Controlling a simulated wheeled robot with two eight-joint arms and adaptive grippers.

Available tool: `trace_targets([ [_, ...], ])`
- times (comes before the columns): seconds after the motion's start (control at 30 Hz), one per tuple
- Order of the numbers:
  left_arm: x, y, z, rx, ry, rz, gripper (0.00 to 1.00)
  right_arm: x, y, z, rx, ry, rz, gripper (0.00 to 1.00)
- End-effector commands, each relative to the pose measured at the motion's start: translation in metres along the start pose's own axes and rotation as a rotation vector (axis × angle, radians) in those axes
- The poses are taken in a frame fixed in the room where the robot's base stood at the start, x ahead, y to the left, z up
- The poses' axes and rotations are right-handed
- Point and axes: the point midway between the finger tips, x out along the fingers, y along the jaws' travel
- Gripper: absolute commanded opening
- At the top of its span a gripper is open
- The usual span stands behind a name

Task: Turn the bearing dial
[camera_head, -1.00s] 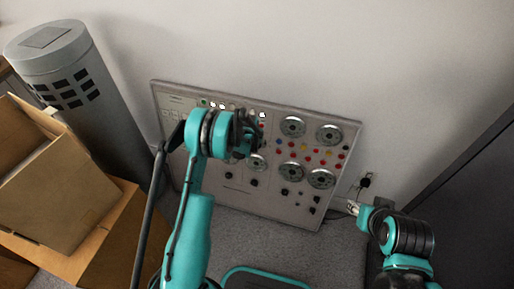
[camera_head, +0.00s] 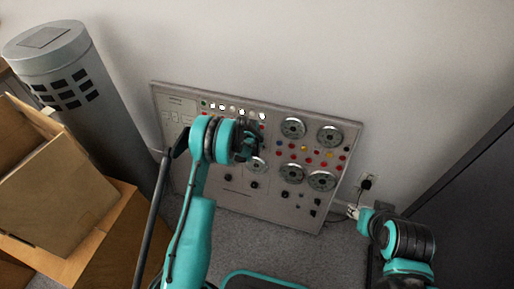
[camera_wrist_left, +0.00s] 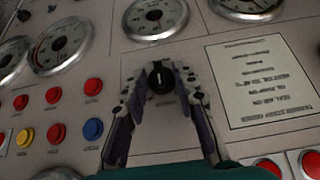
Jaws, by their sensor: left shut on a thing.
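A grey control panel (camera_head: 272,207) leans against the wall in the head view. In the left wrist view a small black dial (camera_wrist_left: 160,76) with a white pointer mark sits on the panel, and the label by it is too blurred to read. My left gripper (camera_wrist_left: 158,84) is shut on this dial, with one finger at each side. In the head view my left gripper (camera_head: 250,142) is at the panel's middle and its wrist hides the dial.
Round gauges (camera_wrist_left: 155,17) and coloured buttons (camera_wrist_left: 57,133) surround the dial. A paper plate of text (camera_wrist_left: 262,80) is right of it. Cardboard boxes (camera_head: 60,190) and a grey cylinder (camera_head: 95,105) stand at the left. A wall socket (camera_head: 366,183) is right of the panel.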

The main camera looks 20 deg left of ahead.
Motion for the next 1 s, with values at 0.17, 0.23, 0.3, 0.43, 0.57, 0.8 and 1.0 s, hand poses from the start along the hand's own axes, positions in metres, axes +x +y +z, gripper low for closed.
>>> trace_targets([
  [0.17,0.000,-0.002,0.000,-0.027,0.000,0.037,0.00,0.000,0.000,0.000,0.000,0.000,0.000,0.40],
  [0.23,0.000,-0.003,0.000,-0.046,0.000,0.064,0.00,0.000,0.000,0.000,0.000,0.000,0.000,0.40],
  [0.3,0.001,-0.004,0.000,-0.071,0.000,0.098,0.00,0.000,0.000,0.000,0.000,0.000,0.000,0.40],
  [0.43,0.001,-0.006,0.001,-0.126,-0.001,0.180,0.00,0.000,0.000,0.000,0.000,0.000,0.000,0.40],
  [0.57,0.002,-0.008,0.001,-0.189,0.000,0.273,0.00,0.000,0.000,0.000,0.000,0.000,0.000,0.40],
  [0.8,0.003,-0.011,0.001,-0.298,0.001,0.437,0.00,0.000,0.000,0.000,0.000,0.000,0.000,0.40],
  [1.0,0.004,-0.012,0.002,-0.369,0.001,0.544,0.00,0.000,0.000,0.000,0.000,0.000,0.000,0.40],
])
